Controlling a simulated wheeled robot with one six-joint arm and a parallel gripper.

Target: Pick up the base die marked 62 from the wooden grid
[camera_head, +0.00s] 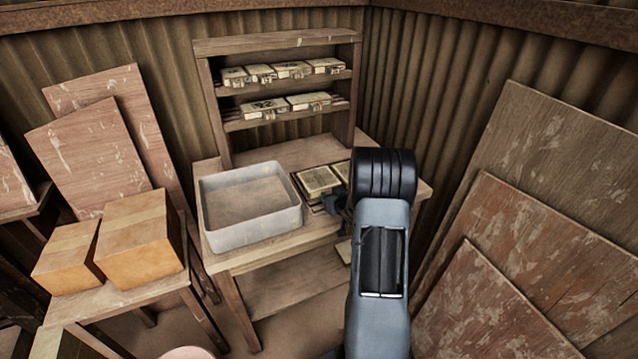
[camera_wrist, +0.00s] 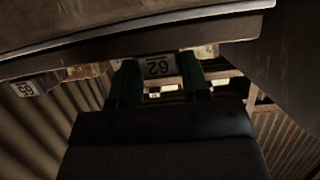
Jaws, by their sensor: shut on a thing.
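In the wrist view, a pale label reading 62, upside down, marks the base die (camera_wrist: 158,66) between the two green fingers of my gripper (camera_wrist: 158,78). The fingers are shut on it. In the head view my gripper (camera_head: 337,201) is at the front edge of the wooden grid (camera_head: 303,195) on the table; my arm hides the grid's right part and the held die. A pale die (camera_head: 318,181) lies in the grid's visible part. I cannot tell whether the held die is clear of the grid.
A grey open bin (camera_head: 250,237) stands left of the grid on the wooden table (camera_head: 232,266). Behind is a wooden shelf (camera_head: 277,43) with several labelled dies on two levels. Cardboard boxes (camera_head: 140,240) stand at left. Leaning boards (camera_head: 545,235) fill the right side.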

